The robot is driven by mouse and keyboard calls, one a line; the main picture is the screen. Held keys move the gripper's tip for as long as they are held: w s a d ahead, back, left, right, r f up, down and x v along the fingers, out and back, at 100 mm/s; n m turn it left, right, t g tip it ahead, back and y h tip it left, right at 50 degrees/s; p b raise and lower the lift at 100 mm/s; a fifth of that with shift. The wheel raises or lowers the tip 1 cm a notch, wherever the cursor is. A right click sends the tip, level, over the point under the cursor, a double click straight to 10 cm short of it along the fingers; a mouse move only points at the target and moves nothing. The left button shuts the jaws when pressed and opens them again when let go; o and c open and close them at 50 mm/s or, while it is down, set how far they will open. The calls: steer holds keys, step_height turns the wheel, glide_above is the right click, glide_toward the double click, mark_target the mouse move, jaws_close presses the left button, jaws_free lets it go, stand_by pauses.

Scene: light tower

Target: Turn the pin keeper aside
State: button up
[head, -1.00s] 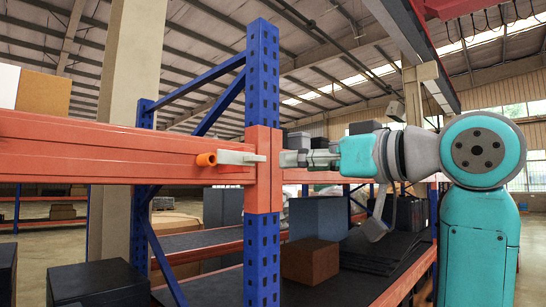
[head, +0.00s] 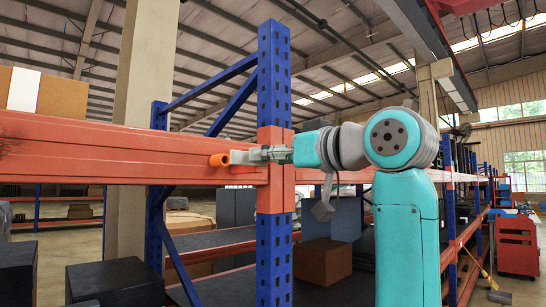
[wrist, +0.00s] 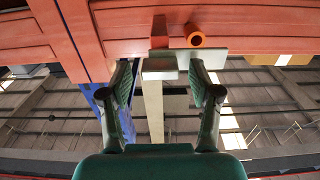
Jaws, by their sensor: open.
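The pin keeper (head: 239,157) is a pale grey bar lying level on the front of the orange beam, beside the blue post. An orange round pin (head: 219,160) sticks out at its left end. My gripper (head: 262,154) reaches in from the right, at the keeper. In the wrist view the keeper (wrist: 160,66) shows as a grey block with a bar running right, below the pin's round end (wrist: 196,40). My gripper (wrist: 160,80) is open there, one finger on each side of the block. The right fingertip is close to the bar; I cannot tell whether it touches.
The orange beam (head: 130,150) runs left from the blue post (head: 273,85), which has an orange bracket around it. Below are shelves with a brown box (head: 323,262) and a dark box (head: 115,283). A cardboard box (head: 60,96) sits above the beam.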

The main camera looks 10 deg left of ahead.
steer(key=shift+w+a, duration=0.1)
steer(key=shift+a, duration=0.05)
steer(key=shift+c, duration=0.2)
jaws_close()
steer(key=shift+n, duration=0.3)
steer(key=shift+s+a+f+n, duration=0.1)
steer(key=shift+f+n, duration=0.05)
steer(key=shift+n, duration=4.15)
steer(key=shift+s+a+f+n, duration=0.1)
steer(key=shift+n, duration=4.2)
